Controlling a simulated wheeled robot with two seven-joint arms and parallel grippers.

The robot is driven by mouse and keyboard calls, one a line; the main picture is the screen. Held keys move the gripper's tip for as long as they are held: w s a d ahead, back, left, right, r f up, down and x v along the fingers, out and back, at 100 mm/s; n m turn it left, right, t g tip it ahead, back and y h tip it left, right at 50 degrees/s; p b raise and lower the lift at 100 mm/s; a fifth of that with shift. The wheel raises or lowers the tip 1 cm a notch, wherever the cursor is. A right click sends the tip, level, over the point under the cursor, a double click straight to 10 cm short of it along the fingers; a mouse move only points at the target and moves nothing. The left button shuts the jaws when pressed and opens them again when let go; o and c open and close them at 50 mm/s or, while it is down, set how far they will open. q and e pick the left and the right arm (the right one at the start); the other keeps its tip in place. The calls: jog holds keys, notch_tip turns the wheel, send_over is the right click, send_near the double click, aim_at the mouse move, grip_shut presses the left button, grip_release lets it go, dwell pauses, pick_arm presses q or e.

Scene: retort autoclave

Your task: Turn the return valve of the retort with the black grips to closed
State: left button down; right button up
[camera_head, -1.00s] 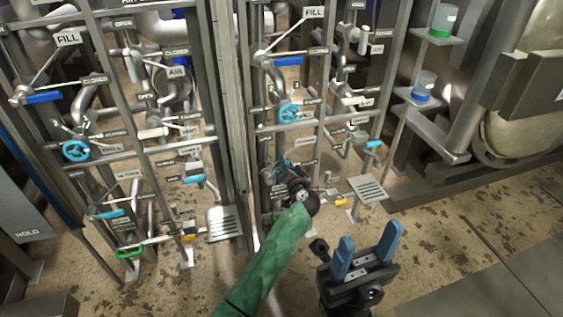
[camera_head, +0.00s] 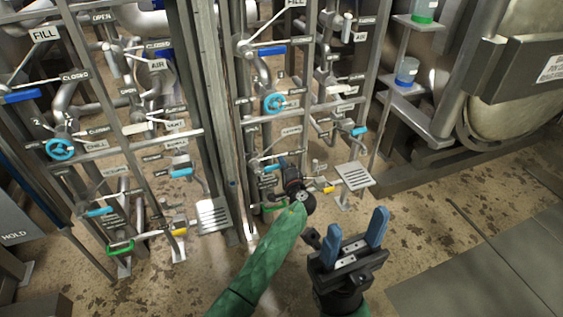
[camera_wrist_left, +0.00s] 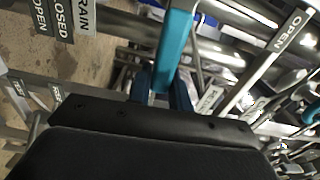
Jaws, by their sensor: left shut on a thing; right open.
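My left gripper (camera_wrist_left: 160,90) is shut on a cyan lever handle (camera_wrist_left: 175,50), which stands upright between its blue fingers in the left wrist view. Labels reading OPEN, CLOSED and one ending in RAIN (camera_wrist_left: 82,14) hang at the upper left there, and another OPEN label (camera_wrist_left: 292,30) is at the right. In the head view the left gripper (camera_head: 281,166) is low on the right-hand pipe rack, its fingers mostly hidden by my wrist. My right gripper (camera_head: 352,232) is open and empty in front of the rack. I cannot make out any black grips.
Nearby on the right-hand rack are a cyan handwheel (camera_head: 274,103), a blue FILL lever (camera_head: 271,50), a green handle (camera_head: 274,207) and a yellow handle (camera_head: 329,190). A similar rack stands left. A grey step plate (camera_head: 354,175) juts out. The floor at lower right is clear.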

pick_arm(q)
jog(key=shift+d+f+m, duration=0.1)
jog(key=shift+f+m, duration=0.2)
jog(key=shift+m, duration=0.1)
jog(key=shift+f, duration=0.1)
jog(key=c, duration=1.3)
grip_release()
jog(key=v, duration=0.8)
jog(key=shift+p, duration=0.4)
jog(key=shift+w, duration=0.1)
